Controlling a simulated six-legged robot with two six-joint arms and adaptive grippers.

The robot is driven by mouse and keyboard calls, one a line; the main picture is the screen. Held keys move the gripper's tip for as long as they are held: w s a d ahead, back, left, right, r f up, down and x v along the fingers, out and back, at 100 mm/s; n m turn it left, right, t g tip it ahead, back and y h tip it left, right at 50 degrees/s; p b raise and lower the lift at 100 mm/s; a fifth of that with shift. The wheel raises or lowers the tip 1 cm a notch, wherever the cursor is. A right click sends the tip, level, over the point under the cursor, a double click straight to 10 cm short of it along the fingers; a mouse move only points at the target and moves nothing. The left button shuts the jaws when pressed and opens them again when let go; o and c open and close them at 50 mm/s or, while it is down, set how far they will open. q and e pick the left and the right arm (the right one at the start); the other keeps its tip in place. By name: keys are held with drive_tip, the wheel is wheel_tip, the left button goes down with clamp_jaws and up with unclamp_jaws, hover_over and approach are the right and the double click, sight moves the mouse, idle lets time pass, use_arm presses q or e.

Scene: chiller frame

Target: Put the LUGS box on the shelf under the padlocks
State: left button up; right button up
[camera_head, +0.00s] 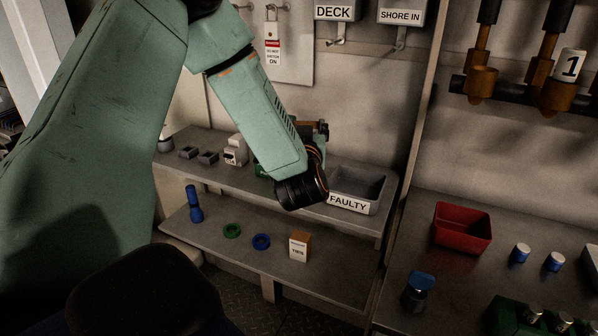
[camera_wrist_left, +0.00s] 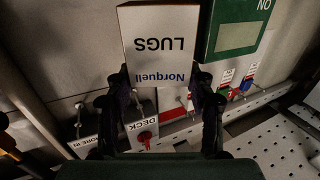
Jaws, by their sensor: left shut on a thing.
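The LUGS box (camera_wrist_left: 158,45) is white with black and blue lettering and appears upside down in the left wrist view. My left gripper (camera_wrist_left: 165,85) is shut on it, with one dark finger on each side. In the head view, my left gripper (camera_head: 318,135) is above the upper shelf (camera_head: 225,170), and my arm mostly hides the box. Red and blue padlocks (camera_wrist_left: 228,76) with tags also show in the left wrist view. My right gripper is not in view.
The grey FAULTY bin (camera_head: 357,188) stands on the upper shelf, right of my wrist. Small grey trays (camera_head: 198,155) and a white device (camera_head: 235,150) stand to the left. The lower shelf holds a white-and-orange box (camera_head: 299,245), rings and a blue flashlight (camera_head: 195,205).

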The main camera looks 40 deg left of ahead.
use_arm(q)
drive_tip(key=shift+s+d+f+b, duration=0.15)
drive_tip(key=shift+f+b, duration=0.65)
drive_tip(key=shift+f, duration=1.75)
drive_tip(key=shift+d+f+b, duration=0.1)
drive_tip(key=shift+f+b, duration=0.7)
drive_tip(key=shift+f, duration=1.75)
drive_tip(key=shift+a+f, duration=0.15)
drive_tip(key=o, duration=1.2)
drive_tip(key=shift+o, duration=0.6)
